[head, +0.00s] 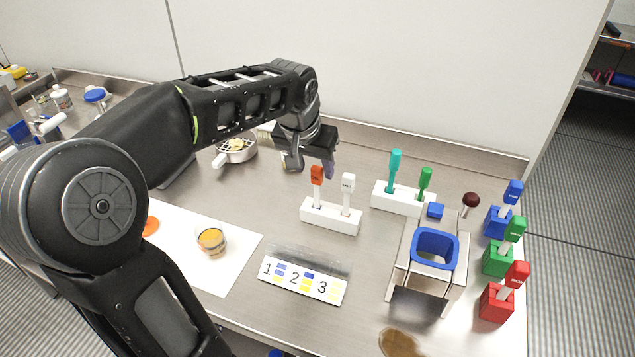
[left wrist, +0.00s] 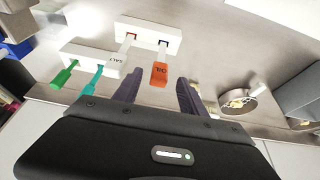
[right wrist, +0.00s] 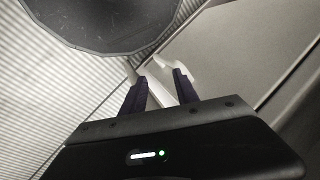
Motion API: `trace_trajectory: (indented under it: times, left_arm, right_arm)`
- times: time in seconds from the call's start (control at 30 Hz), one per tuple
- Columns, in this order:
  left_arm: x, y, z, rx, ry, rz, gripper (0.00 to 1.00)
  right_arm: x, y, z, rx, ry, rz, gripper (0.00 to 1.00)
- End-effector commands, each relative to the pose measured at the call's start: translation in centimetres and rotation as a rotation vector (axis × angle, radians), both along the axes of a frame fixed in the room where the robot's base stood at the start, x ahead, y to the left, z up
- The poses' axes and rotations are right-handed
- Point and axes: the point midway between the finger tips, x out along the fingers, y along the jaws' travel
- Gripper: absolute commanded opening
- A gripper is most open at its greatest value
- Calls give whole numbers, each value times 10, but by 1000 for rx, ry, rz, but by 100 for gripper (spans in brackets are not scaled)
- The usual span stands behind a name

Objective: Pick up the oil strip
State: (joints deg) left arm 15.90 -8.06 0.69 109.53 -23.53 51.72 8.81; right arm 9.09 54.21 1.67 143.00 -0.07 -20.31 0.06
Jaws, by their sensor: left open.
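The oil strip is a white strip with an orange label head (head: 317,174), upright in a white holder (head: 330,217) beside a white-headed salt strip (head: 348,182). My left gripper (head: 311,166) is open just behind and above the oil strip. In the left wrist view the orange oil head (left wrist: 160,75) appears between the two spread fingers (left wrist: 158,88), with no visible grip on it. My right gripper is out of the head view; its own wrist view shows its fingers (right wrist: 159,88) apart, with white parts beyond them.
A second white holder (head: 402,199) with teal and green strips stands to the right. Blue, green and red blocks (head: 497,302) with strips line the right edge. A metal stand with a blue-rimmed opening (head: 435,262) and a numbered card (head: 303,280) are nearer.

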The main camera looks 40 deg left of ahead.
Motion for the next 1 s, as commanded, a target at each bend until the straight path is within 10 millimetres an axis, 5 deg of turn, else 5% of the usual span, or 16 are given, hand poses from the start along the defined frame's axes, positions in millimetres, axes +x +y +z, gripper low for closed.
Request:
trace_trajectory:
  times: [0.47, 1.0]
  left_arm:
    - [6, 2, -15, -1, 1, 1, 49]
    - [25, 6, -62, 0, 0, 0, 49]
  right_arm:
    - [0, 0, 2, 0, 0, 0, 36]
    - [0, 0, 13, -1, 1, -1, 36]
